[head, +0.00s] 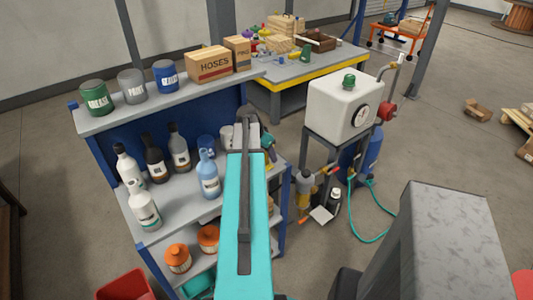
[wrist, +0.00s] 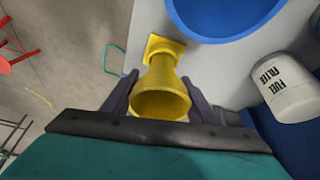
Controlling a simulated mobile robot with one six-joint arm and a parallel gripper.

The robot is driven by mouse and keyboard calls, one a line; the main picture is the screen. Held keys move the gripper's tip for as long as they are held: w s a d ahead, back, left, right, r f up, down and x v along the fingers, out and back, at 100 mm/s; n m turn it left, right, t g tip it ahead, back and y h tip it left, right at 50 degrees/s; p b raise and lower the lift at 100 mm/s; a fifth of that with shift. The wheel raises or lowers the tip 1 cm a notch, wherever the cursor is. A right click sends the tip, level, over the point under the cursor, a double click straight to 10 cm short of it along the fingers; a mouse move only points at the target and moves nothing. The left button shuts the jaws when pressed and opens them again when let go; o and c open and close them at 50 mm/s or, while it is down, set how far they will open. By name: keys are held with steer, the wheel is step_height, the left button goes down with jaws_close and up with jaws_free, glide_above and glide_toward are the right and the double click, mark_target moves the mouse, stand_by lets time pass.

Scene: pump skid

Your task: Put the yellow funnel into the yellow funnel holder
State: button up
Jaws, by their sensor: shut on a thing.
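The yellow funnel (wrist: 160,100) is between the two dark fingers of my gripper (wrist: 159,77) in the wrist view. The fingers are shut on it from both sides, and its wide round mouth faces the camera. Beyond its narrow end a yellow square piece (wrist: 157,44), which looks like the yellow funnel holder, shows at the edge of a grey surface. The funnel overlaps it in this view, so I cannot tell whether they touch or how deep the spout sits.
A white canister marked fuel filter (wrist: 286,92) and a large blue round thing (wrist: 225,10) are close by on the right. The shelf unit (head: 105,122) holds several bottles and cans. A white tank (head: 340,105) stands right of my arm, with a teal hose (head: 362,239) on the floor.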

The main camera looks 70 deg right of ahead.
steer(key=shift+f, duration=0.4)
stand_by(0.3)
steer(key=o, duration=1.3)
steer(key=shift+c, duration=0.2)
steer(key=shift+r+b, duration=0.15)
steer(key=shift+b, duration=0.15)
steer(key=b+v, duration=0.2)
steer(key=v, duration=1.1)
steer(key=shift+r+b, duration=0.25)
steer(key=shift+b, duration=0.05)
steer(key=shift+a, duration=0.15)
